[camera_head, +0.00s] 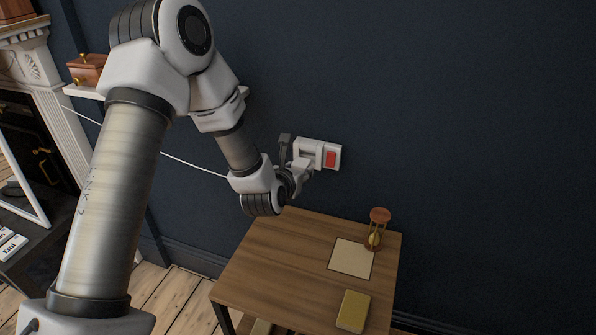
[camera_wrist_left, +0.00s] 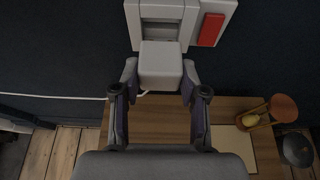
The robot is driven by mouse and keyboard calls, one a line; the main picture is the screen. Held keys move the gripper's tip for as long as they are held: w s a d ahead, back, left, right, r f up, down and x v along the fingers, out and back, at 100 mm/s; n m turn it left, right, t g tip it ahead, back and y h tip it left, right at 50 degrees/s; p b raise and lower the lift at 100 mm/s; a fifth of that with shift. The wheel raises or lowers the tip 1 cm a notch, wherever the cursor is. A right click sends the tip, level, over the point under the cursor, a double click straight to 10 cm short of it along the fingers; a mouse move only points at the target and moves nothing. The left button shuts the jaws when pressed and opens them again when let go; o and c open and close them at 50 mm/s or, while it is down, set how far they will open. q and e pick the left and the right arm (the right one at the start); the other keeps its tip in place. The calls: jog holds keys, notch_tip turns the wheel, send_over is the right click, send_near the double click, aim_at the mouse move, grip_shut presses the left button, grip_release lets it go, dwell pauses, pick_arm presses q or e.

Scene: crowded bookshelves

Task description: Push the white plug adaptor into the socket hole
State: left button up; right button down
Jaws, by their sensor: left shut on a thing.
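My left gripper (camera_head: 300,172) is in front of the wall socket. In the left wrist view its two fingers (camera_wrist_left: 160,76) are closed on the sides of the white plug adaptor (camera_wrist_left: 160,65), a pale block. The socket (camera_wrist_left: 160,12) is a white wall plate with a recessed hole, and a red switch (camera_wrist_left: 211,30) is at its right. In the head view the socket (camera_head: 309,146) shows beside its red switch (camera_head: 331,158). The adaptor's far edge overlaps the bottom of the recess in the wrist view; I cannot tell whether it touches. My right gripper is not in view.
A white cord (camera_head: 190,162) runs along the wall from the left. Below stands a wooden table (camera_head: 270,262) with an hourglass (camera_head: 377,228), a pale sheet (camera_head: 351,259) and a yellow book (camera_head: 353,311). The dark wall right of the socket is clear.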

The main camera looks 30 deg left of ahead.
aim_at(300, 164)
pick_arm(q)
jog(key=shift+b, duration=0.35)
jog(key=shift+w+a+b, duration=0.25)
jog(key=shift+w+b, duration=0.05)
jog(key=shift+w, duration=0.65)
jog(key=shift+w+a+b, duration=0.2)
jog(key=shift+w+b, duration=0.1)
jog(key=shift+w, duration=0.65)
jog(key=o, duration=1.2)
jog(key=v, duration=1.2)
